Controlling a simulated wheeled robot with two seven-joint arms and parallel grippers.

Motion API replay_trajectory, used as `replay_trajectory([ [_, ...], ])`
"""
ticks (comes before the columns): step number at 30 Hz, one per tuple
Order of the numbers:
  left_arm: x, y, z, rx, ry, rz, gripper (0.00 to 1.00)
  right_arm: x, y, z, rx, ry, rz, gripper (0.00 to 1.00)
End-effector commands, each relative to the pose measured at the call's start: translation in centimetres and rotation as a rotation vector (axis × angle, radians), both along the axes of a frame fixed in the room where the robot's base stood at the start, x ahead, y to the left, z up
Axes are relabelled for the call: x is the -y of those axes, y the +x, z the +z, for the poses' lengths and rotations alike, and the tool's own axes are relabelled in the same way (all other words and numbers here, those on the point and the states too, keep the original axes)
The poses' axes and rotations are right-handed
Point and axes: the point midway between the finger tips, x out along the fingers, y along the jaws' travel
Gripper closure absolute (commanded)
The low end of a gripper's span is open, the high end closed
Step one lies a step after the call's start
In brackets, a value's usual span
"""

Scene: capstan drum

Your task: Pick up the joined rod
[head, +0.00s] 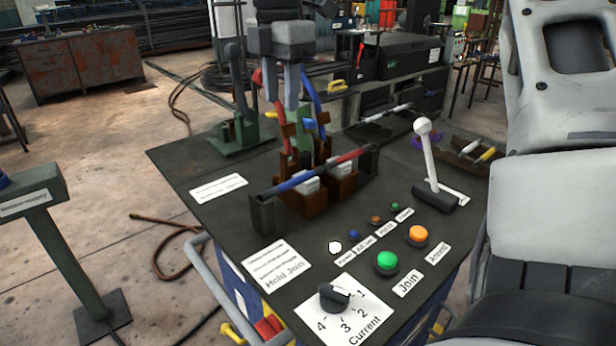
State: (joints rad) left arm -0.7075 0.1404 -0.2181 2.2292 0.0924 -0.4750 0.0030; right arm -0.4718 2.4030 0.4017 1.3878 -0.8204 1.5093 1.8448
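My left gripper is not in view.
A white-knobbed lever (427,155) stands right of the clamps. A green button (387,262), an orange button (418,235) and a dial (334,297) are at the front. A green stand (240,135) is behind left. Another rod (384,117) lies behind.

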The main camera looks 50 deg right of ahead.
Motion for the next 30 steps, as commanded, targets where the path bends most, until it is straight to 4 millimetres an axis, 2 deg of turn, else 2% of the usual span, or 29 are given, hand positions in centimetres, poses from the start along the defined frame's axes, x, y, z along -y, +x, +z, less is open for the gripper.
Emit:
replay_trajectory([
  [1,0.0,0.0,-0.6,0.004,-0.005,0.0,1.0,0.0,0.0,-1.0,0.0,0.0,0.0,0.6],
  [7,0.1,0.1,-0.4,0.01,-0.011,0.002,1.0,0.0,-0.1,-3.4,-0.005,0.003,0.001,0.6],
  [16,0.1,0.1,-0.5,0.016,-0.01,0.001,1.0,0.0,-0.1,-9.6,-0.005,0.003,0.002,0.6],
  [19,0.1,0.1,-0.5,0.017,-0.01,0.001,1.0,0.1,-0.1,-10.9,-0.003,0.002,0.0,0.6],
  [26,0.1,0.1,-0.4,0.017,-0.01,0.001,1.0,0.2,-0.2,-12.4,-0.003,0.002,0.0,0.6],
  [30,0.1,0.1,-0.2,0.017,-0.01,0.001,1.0,0.6,-0.6,-14.5,-0.005,0.005,-0.001,0.6],
])
